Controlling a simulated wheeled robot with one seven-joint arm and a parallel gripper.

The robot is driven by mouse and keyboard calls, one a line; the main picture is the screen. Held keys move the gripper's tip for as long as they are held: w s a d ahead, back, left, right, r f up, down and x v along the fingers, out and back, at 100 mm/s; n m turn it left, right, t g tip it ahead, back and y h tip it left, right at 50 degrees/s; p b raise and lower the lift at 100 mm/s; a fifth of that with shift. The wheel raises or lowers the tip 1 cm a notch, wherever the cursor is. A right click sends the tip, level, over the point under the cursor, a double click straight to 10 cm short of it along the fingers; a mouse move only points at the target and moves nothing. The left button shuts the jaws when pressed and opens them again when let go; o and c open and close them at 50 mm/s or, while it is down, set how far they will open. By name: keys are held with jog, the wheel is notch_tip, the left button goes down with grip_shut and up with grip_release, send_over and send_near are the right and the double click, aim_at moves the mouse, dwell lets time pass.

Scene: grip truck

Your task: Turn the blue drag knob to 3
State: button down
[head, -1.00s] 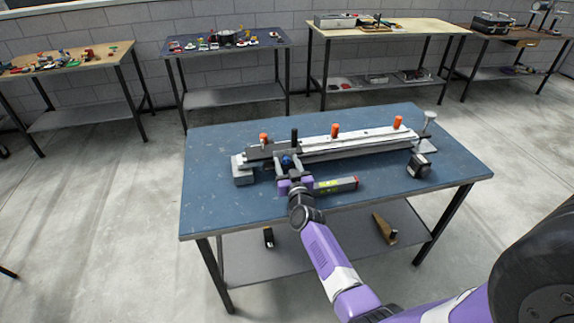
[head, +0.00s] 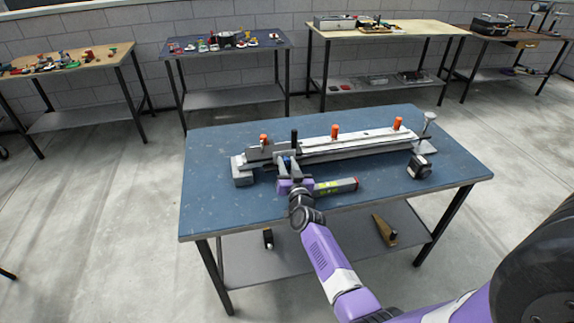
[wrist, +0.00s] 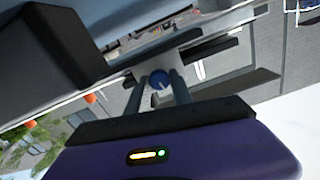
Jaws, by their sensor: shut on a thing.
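The blue drag knob (wrist: 159,79) shows in the wrist view between my two fingers, with a thin pale mark on its face. No numbers can be read around it. My gripper (head: 287,163) is shut on the knob at the front of the left end of a long grey and white track device (head: 340,145). In the head view the fingers largely hide the knob. Beside it the device carries a grey block and a black upright handle (head: 294,136).
Orange knobs (head: 334,131) stand along the device. A small black box (head: 419,167) and a silver funnel-shaped stand (head: 428,125) are at the right. The blue tabletop (head: 225,205) is clear at front left.

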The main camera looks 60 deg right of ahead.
jog(key=shift+m+b, duration=0.3)
jog(key=shift+m, duration=1.5)
jog(key=shift+f, duration=0.1)
jog(key=c, duration=1.1)
grip_release()
jog(key=shift+c, duration=0.2)
jog(key=p+v, duration=0.3)
jog(key=v, duration=0.3)
jog(key=shift+s+a, duration=0.65)
jog(key=shift+a, duration=0.05)
